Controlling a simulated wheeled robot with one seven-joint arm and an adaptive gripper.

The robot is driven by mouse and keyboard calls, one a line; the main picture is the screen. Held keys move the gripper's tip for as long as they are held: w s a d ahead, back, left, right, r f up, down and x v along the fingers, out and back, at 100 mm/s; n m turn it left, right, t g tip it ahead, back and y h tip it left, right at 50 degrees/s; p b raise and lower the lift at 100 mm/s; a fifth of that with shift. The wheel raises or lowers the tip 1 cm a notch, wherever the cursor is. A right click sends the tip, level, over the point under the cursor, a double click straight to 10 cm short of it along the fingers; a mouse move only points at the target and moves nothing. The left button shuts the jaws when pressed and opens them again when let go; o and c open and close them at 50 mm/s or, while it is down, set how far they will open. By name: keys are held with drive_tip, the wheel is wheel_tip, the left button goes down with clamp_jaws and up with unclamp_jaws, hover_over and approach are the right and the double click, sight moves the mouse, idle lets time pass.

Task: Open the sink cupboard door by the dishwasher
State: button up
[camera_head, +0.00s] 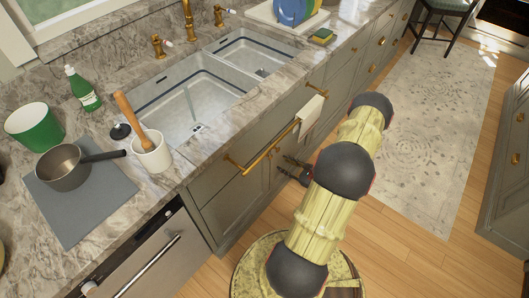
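The sink cupboard (232,208) is grey-green and stands under the sink, just right of the dishwasher (150,262). Its door by the dishwasher looks shut. A long gold bar (262,157) runs across the upper front panel, above the doors. My gripper (281,165) is small and dark in the head view, close to the cupboard front below the right part of the bar. Its two fingers look spread apart and point left towards the cupboard. I cannot tell whether they touch a handle. My arm hides part of the cupboards to the right.
A white towel (311,115) hangs at the bar's right end, close to my arm. The counter holds a pan (63,168), a white utensil pot (152,153), a green pot (35,127) and a green bottle (84,90). Wooden floor and a rug (430,130) lie clear on the right.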

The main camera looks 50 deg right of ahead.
drive_tip(key=b+x, duration=0.2)
drive_tip(key=x, duration=0.6)
drive_tip(key=shift+w+b, duration=0.35)
drive_tip(key=shift+r, duration=0.1)
drive_tip(key=shift+c, duration=0.9)
clamp_jaws()
